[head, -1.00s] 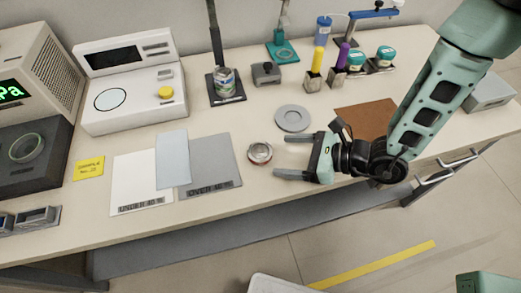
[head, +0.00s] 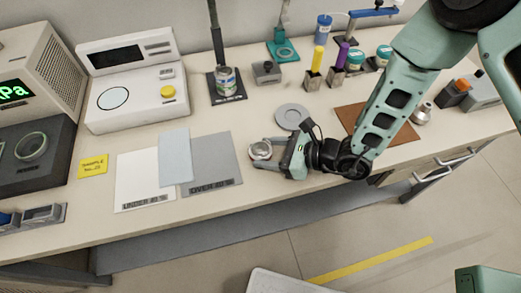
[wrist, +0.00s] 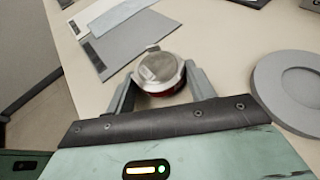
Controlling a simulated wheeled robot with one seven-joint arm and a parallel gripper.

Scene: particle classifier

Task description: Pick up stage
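The piece I take for the stage is a small round silver metal holder (head: 260,150) with a dark red band low on its side. It stands near the front edge of the bench, right of the grey sheet. It also shows in the wrist view (wrist: 160,72), with a flat shiny plate on top. My gripper (head: 268,153) reaches it from the right, low over the bench. In the wrist view my fingers (wrist: 162,88) sit on both sides of it and appear to touch it. It seems to rest on the bench still; its underside is hidden.
A flat grey disc (head: 291,116) lies just behind my gripper. A grey sheet (head: 216,160) and a white sheet (head: 137,180) lie left. A brown mat (head: 349,118) is partly under my arm. Bottles and small stands line the back.

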